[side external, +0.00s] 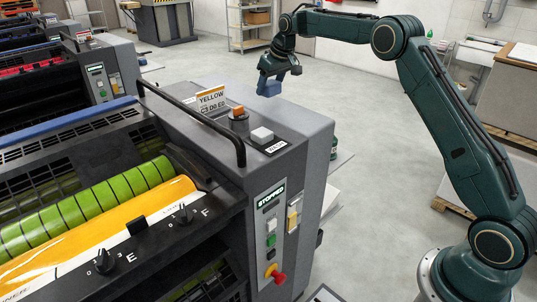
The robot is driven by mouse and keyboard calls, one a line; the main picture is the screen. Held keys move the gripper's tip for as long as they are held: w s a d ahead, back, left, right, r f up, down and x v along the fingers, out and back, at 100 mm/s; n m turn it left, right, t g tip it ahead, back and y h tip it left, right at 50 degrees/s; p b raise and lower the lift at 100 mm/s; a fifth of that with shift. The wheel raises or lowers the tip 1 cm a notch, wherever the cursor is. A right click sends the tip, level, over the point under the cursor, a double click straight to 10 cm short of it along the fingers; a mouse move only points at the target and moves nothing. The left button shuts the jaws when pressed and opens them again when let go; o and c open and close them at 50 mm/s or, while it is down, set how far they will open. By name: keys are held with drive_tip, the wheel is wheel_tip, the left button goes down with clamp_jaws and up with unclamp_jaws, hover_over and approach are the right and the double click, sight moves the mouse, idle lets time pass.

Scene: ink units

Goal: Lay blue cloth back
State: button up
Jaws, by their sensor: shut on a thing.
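The blue cloth (269,88) is a small folded piece held at the tip of my gripper (272,80). My gripper is shut on it and points down. In the picture it shows just beyond the back edge of the grey press unit's top, with the floor behind; I cannot tell how high it hangs. The ink unit (284,130) fills the lower left. A yellow sign (211,102), an orange lamp (238,112) and a white button (262,135) are on its top.
A dark handrail (200,118) arches over the ink unit's top. The open unit shows green rollers (90,208), yellow ink (110,235) and knobs (104,261). More press units stand at upper left. A bench (505,95) is at right. Grey floor lies between.

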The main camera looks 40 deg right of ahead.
sight(270, 96)
drive_tip(key=shift+f, duration=2.05)
drive_tip(key=shift+f, duration=0.15)
drive_tip(key=o, duration=0.9)
drive_tip(key=shift+o, duration=0.2)
drive_tip(key=v, duration=1.1)
drive_tip(key=shift+w, duration=0.1)
drive_tip(key=shift+s+r, duration=0.25)
drive_tip(key=shift+r, duration=0.4)
